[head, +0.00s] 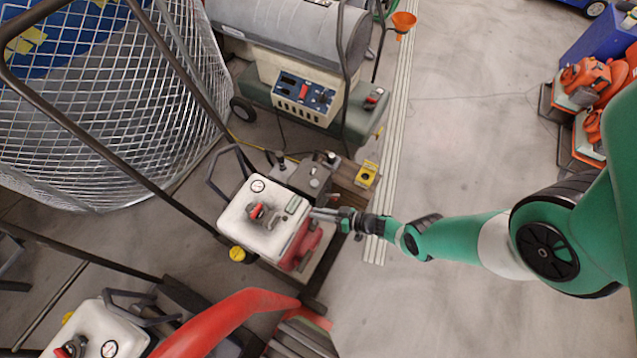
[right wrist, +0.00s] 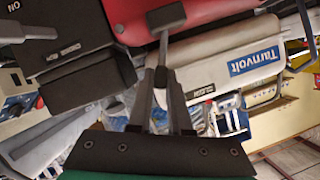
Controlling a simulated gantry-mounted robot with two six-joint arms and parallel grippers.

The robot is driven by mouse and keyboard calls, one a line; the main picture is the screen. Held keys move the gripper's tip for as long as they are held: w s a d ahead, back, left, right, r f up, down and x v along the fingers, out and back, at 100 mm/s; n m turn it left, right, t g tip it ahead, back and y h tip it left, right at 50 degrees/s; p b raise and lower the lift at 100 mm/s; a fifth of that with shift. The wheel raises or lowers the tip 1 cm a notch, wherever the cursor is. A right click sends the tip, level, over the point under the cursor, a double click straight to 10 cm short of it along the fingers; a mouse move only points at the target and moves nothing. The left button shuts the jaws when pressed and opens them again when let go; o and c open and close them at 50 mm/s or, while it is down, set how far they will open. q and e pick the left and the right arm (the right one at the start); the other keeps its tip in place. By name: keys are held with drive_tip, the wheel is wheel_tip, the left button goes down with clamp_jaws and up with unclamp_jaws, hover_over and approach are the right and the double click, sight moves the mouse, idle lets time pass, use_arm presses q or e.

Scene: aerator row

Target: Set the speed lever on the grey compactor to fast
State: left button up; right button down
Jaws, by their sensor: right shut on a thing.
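The grey compactor (head: 314,177) stands in the middle of the head view, with a cream tank top (head: 262,215) and a red engine part (head: 302,246). My right gripper (head: 328,214) reaches in from the right to the side of the tank. In the right wrist view, its fingertips (right wrist: 160,76) are closed together on a thin lever (right wrist: 165,17) with a dark flat end. It looks like the speed lever. The lever is too small to make out in the head view. My left gripper is not in view.
A wire mesh basket (head: 135,120) fills the upper left. A machine with a blue control panel (head: 305,92) stands behind. Another cream-topped machine (head: 98,325) is at the lower left, with a red curved part (head: 225,318) nearby. The floor (head: 455,130) on the right is mostly clear.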

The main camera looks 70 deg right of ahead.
drive_tip(key=c, duration=0.8)
unclamp_jaws()
drive_tip(key=shift+w, duration=0.1)
drive_tip(key=shift+c, duration=0.2)
drive_tip(key=p+v, duration=0.5)
drive_tip(key=v, duration=0.6)
drive_tip(key=shift+s+r, duration=0.15)
drive_tip(key=shift+s, duration=0.2)
